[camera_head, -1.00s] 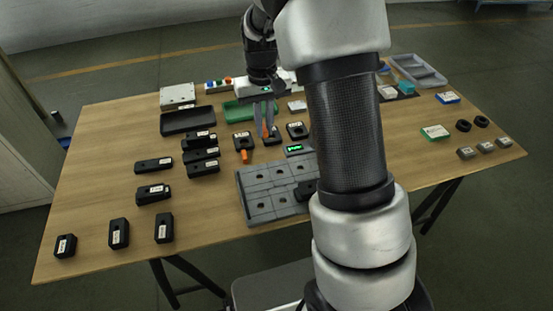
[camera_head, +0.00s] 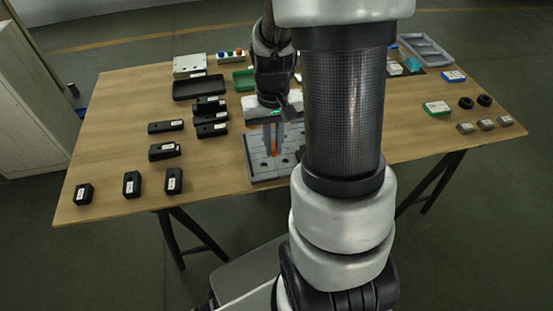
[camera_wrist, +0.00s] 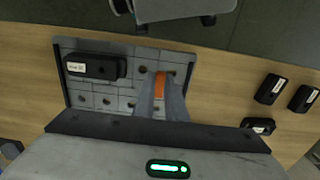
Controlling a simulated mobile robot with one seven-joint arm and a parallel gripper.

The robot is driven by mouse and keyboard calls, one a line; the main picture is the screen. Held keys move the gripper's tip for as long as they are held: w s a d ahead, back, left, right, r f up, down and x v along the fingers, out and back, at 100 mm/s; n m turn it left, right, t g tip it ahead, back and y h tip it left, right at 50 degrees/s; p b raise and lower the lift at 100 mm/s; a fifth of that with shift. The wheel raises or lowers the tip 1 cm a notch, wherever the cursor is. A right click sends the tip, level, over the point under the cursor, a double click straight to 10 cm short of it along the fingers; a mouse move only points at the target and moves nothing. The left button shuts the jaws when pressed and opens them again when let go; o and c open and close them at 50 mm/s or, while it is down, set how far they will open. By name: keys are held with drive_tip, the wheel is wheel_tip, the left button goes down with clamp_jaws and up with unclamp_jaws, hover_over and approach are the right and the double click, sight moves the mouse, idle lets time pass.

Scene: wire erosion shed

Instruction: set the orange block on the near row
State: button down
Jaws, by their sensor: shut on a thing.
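My gripper (camera_head: 273,150) is shut on the orange block (camera_head: 274,154), over the grey board with holes (camera_head: 258,174). In the wrist view, the orange block (camera_wrist: 160,86) sits between the fingertips (camera_wrist: 161,92), in front of the board (camera_wrist: 100,102). The top row there is the one nearest my base. I cannot tell whether the block touches the board. A black labelled block (camera_wrist: 92,67) lies at the left of the board in the wrist view. My arm hides the board's right part in the head view.
Several black blocks stand left of the board, such as one upright block (camera_head: 174,181) and a stack (camera_head: 211,117). A black tray (camera_head: 198,87) lies behind them. At right are a green-edged box (camera_head: 437,108), black rings (camera_head: 466,102) and small grey blocks (camera_head: 465,127).

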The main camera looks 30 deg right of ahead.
sight(274, 166)
drive_tip(key=shift+f+b, duration=0.55)
drive_tip(key=shift+f, duration=1.9)
drive_tip(key=shift+f, duration=0.15)
drive_tip(key=c, duration=1.8)
unclamp_jaws()
